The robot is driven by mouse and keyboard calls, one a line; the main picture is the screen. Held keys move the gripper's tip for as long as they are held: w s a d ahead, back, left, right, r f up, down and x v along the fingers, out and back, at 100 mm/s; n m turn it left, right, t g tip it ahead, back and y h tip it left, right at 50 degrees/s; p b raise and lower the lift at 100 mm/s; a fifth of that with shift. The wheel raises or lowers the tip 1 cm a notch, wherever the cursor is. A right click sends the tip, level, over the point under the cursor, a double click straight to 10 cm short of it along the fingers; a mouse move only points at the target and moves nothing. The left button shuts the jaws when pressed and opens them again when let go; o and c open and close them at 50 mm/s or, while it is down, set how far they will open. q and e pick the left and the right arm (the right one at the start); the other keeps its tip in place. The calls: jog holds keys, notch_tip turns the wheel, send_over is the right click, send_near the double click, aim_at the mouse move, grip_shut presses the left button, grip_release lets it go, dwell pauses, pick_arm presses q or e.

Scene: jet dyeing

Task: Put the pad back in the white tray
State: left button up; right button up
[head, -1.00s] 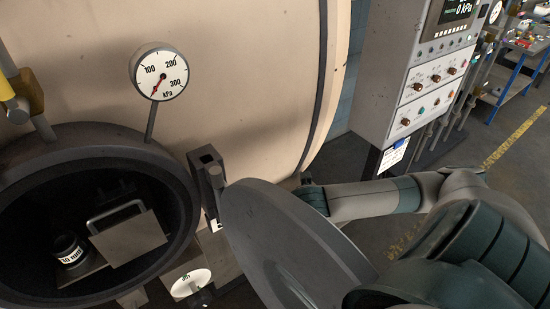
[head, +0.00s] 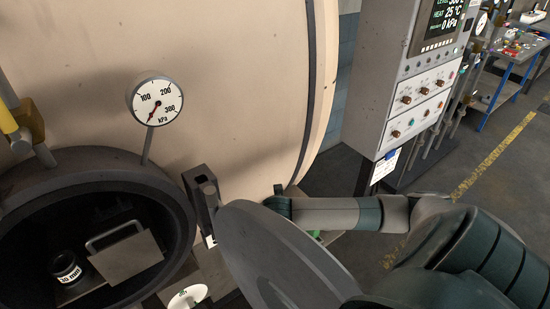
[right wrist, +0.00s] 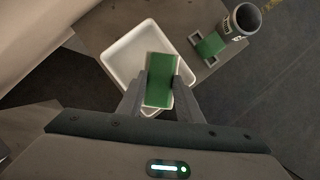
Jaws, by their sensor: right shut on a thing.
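In the right wrist view, my right gripper (right wrist: 160,88) is shut on a green rectangular pad (right wrist: 160,75). The pad is held between the two fingers and shows over the white tray (right wrist: 121,49). Whether the pad touches the tray's floor cannot be told. The white tray is a shallow square with raised rims and lies on a grey-brown surface. My left gripper is not in view.
In the right wrist view, a dark cup (right wrist: 243,20) and another green piece (right wrist: 209,46) in a holder sit right of the tray. In the head view, the open round door (head: 285,262) stands beside the dark port (head: 170,190), below a pressure gauge (head: 156,101). A control cabinet (head: 400,80) stands at right.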

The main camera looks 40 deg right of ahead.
jog(key=shift+w+d+f+p, duration=0.15)
jog(key=shift+w+f, duration=0.2)
jog(key=shift+w, duration=0.2)
jog(key=shift+w+f+p, duration=0.1)
jog(key=shift+w+f, duration=0.2)
jog(key=shift+w, duration=0.3)
jog(key=shift+w+d+f+p, duration=0.15)
jog(key=shift+w+f, duration=0.2)
jog(key=shift+w, duration=0.2)
jog(key=shift+a, duration=0.1)
jog(key=shift+f+p, duration=0.85)
jog(key=shift+f, duration=1.2)
jog(key=o, duration=0.9)
jog(key=shift+o, duration=0.2)
